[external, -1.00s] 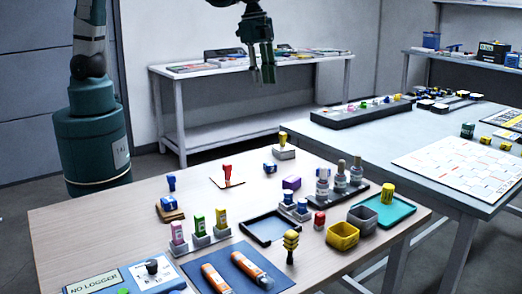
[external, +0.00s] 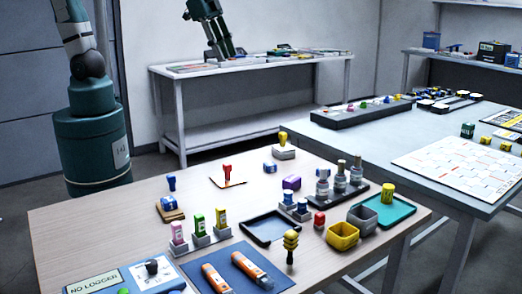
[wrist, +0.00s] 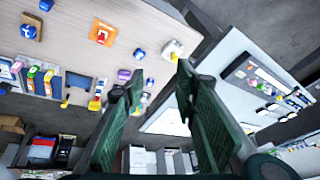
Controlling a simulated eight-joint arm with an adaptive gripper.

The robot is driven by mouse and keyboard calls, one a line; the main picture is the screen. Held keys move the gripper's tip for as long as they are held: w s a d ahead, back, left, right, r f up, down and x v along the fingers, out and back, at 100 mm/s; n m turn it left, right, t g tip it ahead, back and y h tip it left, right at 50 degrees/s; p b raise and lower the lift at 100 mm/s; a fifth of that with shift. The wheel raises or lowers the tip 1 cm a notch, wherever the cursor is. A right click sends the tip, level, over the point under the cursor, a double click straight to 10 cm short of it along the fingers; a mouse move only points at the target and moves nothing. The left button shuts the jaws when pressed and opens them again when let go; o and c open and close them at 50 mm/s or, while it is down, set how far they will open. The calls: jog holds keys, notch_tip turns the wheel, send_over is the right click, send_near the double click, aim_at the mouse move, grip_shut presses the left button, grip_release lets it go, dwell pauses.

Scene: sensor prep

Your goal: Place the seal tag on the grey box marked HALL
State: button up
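My gripper (external: 222,48) is raised high behind the wooden table in the external view, tilted, away from every object. In the wrist view its two green fingers (wrist: 157,85) are apart with nothing between them. No label reading HALL or seal tag is legible. A red upright piece (external: 228,172) stands on a small orange-and-white card on the table; it also shows in the wrist view (wrist: 102,36). A light grey block with a yellow top (external: 284,152) stands at the table's back edge, also in the wrist view (wrist: 172,50). An open grey bin (external: 362,219) stands at the right.
The wooden table also holds a yellow bin (external: 342,236), a teal tray (external: 402,210), a black tray (external: 270,228), a blue mat (external: 222,258) with orange tubes, and several stamps. A grey table (external: 330,133) stands right. Bare wood shows around the red piece.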

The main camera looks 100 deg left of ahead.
jog(key=s+d+n+t, duration=0.1)
jog(key=s+n+t, duration=0.1)
jog(key=s, duration=1.1)
jog(key=shift+s+d+r+n+t, duration=0.25)
jog(key=shift+s+d+n+t, duration=0.15)
jog(key=shift+n, duration=0.4)
